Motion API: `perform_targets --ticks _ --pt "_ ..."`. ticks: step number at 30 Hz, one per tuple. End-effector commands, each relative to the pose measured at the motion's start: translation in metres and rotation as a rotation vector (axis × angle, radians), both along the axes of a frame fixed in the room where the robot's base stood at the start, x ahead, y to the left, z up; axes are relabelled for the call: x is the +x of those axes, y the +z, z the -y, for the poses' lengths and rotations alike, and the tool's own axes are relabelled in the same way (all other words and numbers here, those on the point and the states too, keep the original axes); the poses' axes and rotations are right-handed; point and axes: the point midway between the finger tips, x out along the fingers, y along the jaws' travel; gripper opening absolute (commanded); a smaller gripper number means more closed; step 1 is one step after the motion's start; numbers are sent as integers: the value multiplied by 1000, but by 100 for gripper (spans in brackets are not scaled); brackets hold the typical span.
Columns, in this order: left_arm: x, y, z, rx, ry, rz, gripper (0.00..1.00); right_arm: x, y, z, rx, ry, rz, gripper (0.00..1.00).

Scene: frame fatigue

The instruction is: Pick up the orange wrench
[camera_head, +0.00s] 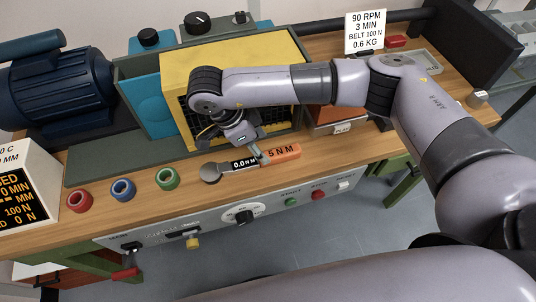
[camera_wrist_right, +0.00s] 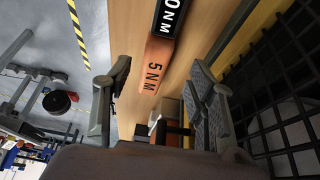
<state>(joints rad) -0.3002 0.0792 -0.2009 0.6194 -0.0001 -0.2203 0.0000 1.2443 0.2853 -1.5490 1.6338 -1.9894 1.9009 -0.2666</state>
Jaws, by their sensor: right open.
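The orange wrench (camera_head: 284,153) lies flat near the front edge of the wooden bench. Its orange handle reads 5 NM, its black display (camera_head: 244,163) reads 0.0 NM, and its round grey head (camera_head: 211,173) points left. My right gripper (camera_head: 262,156) is by the wrench, where the display meets the handle. In the wrist view my right gripper (camera_wrist_right: 160,66) is open, and the orange handle (camera_wrist_right: 156,68) shows between the fingers. I cannot tell whether they touch it. My left gripper is not in view.
A yellow box with a dark grille (camera_head: 225,62) stands close behind the wrench. Red (camera_head: 79,201), blue (camera_head: 122,190) and green (camera_head: 167,179) rings lie to the left. A control panel (camera_head: 215,223) with knobs fronts the bench. A blue motor (camera_head: 58,88) stands at the left.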

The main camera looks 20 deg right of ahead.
Motion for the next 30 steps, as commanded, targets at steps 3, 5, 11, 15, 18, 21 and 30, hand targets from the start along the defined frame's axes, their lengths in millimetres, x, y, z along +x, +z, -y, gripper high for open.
perform_targets --ticks 3,5,11,15,18,21,30 --pt "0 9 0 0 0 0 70 -2 -7 5 -1 -1 -3 52" --pt "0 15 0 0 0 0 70 -4 -14 10 -2 -2 -5 52" --pt "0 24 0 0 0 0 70 -4 -41 21 -1 -2 -1 52" --pt "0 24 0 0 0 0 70 -4 -48 22 1 0 -1 52" --pt "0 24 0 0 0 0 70 -3 -48 22 1 0 0 52" --pt "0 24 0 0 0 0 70 -3 -48 22 1 0 0 50" --pt "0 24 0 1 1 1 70 -3 -48 22 0 0 0 30"
